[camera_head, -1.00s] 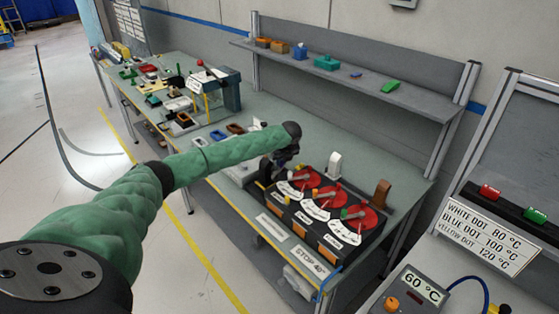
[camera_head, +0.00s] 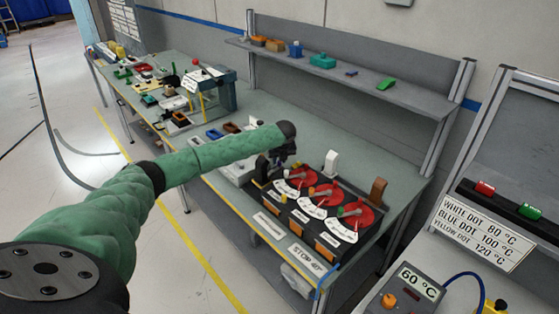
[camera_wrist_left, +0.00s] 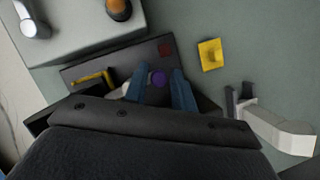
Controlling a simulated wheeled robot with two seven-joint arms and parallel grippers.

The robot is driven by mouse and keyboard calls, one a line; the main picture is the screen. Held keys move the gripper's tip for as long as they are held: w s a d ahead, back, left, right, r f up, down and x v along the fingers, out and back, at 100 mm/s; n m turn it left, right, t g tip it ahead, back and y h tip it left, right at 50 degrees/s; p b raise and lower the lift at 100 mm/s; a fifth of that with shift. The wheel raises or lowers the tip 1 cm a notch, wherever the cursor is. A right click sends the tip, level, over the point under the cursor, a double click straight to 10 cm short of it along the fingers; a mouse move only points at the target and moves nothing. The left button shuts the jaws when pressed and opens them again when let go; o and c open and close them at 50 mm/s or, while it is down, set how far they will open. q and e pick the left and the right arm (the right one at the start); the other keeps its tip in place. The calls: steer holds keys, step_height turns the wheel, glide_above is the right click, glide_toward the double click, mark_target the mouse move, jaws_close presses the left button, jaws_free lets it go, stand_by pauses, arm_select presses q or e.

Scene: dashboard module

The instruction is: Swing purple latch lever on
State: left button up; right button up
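The purple latch lever shows as a small purple knob (camera_wrist_left: 157,79) on a dark panel (camera_wrist_left: 115,66) in the left wrist view. Its arm is mostly hidden. My left gripper (camera_wrist_left: 158,76) is open, with its two blue fingers on either side of the knob and a gap showing to each. Whether a finger touches the lever is not clear. In the head view my left gripper (camera_head: 270,166) is dark and small, low at the left end of the dial module, and the purple lever is hidden there. My right gripper is not in view.
A black module with several red dials (camera_head: 325,193) stands right beside my left gripper. In the left wrist view, a yellow handle (camera_wrist_left: 92,78) is left of the fingers, a yellow block (camera_wrist_left: 210,54) right, and a white lever (camera_wrist_left: 275,128) lower right.

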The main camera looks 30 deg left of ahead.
arm_select(q)
steer(key=shift+o, duration=0.9)
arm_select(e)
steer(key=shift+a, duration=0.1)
arm_select(q)
steer(key=shift+s+d+r+b, duration=0.15)
steer(key=shift+r+b, duration=0.25)
steer(key=shift+b, duration=0.1)
steer(key=b+v, duration=0.2)
steer(key=v, duration=0.4)
steer(key=shift+r+b, duration=0.4)
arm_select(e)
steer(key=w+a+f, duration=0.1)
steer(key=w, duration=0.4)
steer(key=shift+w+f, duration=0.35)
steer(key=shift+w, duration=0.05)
arm_select(q)
steer(key=shift+s+d, duration=0.1)
